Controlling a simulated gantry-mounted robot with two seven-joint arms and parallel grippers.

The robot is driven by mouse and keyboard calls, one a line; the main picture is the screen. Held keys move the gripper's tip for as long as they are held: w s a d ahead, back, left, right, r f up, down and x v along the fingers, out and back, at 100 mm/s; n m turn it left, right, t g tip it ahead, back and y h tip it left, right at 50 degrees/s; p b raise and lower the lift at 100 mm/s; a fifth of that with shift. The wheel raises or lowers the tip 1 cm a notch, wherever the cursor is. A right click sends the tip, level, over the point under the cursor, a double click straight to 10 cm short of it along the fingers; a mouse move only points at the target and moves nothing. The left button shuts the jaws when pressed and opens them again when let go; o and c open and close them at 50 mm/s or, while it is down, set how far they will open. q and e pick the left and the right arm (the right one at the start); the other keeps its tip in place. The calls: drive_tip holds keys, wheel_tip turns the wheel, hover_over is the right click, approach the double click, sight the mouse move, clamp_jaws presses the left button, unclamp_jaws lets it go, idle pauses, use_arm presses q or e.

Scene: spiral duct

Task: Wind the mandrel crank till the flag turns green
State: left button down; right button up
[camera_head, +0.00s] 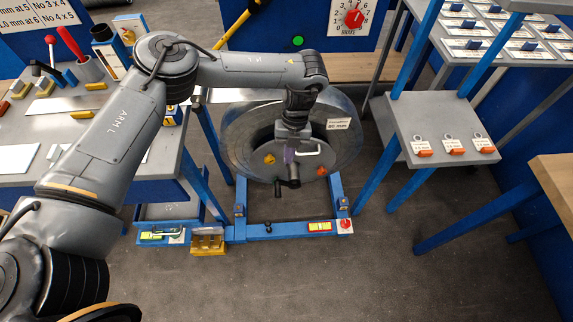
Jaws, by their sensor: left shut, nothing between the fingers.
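The mandrel (243,133) is a large grey drum on a blue frame in the middle of the view. Dark crank parts (293,182) stick out at the front of its round face, with a small dark handle (278,189) hanging at the lower left. My left gripper (291,152) points down in front of the drum's face, just above these parts. It is shut and empty; whether it touches the crank I cannot tell. I cannot pick out the flag for certain; a round green spot (298,41) shows on the blue panel behind. My right gripper is out of view.
A grey bench (20,158) with tools stands at the left, under my left arm. A grey shelf (437,119) with orange-tagged pieces stands at the right, near a wooden table (556,184). A red dial (354,18) is behind.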

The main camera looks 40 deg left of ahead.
use_arm(q)
drive_tip(key=b, duration=0.4)
approach(280, 191)
drive_tip(key=x, duration=0.5)
drive_tip(key=shift+s+d, duration=0.15)
drive_tip(key=shift+d, duration=0.05)
drive_tip(key=shift+s+a+f, duration=0.15)
drive_tip(key=shift+f, duration=0.35)
